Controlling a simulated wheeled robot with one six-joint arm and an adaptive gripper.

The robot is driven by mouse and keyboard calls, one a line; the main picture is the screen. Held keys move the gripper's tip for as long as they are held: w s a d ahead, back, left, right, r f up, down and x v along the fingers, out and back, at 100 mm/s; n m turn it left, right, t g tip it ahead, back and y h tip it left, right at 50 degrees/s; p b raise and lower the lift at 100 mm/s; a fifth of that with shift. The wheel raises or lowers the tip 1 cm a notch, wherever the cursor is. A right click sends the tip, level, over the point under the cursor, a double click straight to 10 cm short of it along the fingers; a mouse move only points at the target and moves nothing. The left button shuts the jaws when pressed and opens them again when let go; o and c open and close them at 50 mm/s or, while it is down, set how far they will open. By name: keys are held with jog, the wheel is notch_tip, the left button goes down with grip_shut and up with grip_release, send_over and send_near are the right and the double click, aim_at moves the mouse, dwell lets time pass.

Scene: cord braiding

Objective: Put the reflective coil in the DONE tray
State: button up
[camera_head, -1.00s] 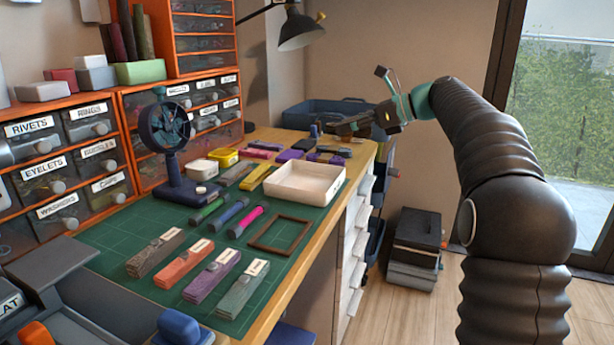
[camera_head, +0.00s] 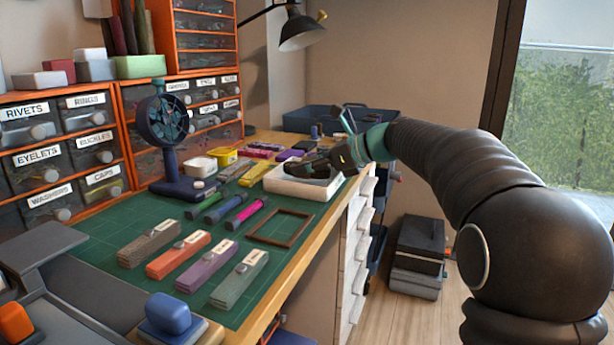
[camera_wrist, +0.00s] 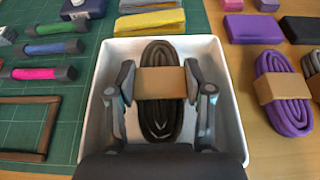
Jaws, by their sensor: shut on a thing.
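A dark coil (camera_wrist: 160,122) with a tan band (camera_wrist: 161,83) lies between the fingers of my gripper (camera_wrist: 160,80) in the wrist view, one finger on each side of the band. A few pale streaks show at its near end. My gripper is shut on it. The white tray (camera_wrist: 228,122) is below and around the coil in that view. I see no DONE label on it. In the head view my gripper (camera_head: 312,168) is over the white tray (camera_head: 300,193), and hides the coil. I cannot tell whether the coil touches the tray floor.
A purple coil (camera_wrist: 277,92) lies right of the tray. Grey and yellow bundles (camera_wrist: 150,22) lie beyond it. Green, blue and magenta tubes (camera_head: 246,215) and a brown frame (camera_head: 281,228) lie on the green mat. A dark blue fan (camera_head: 165,130) stands to the left.

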jog(key=shift+f, duration=0.85)
jog(key=shift+r, duration=0.1)
jog(key=o, duration=1.2)
jog(key=shift+d, duration=0.15)
jog(key=p+v, duration=0.2)
jog(key=v, duration=0.9)
jog(key=shift+s+d+r, duration=0.1)
jog(key=shift+s+d, duration=0.05)
jog(key=shift+d, duration=0.2)
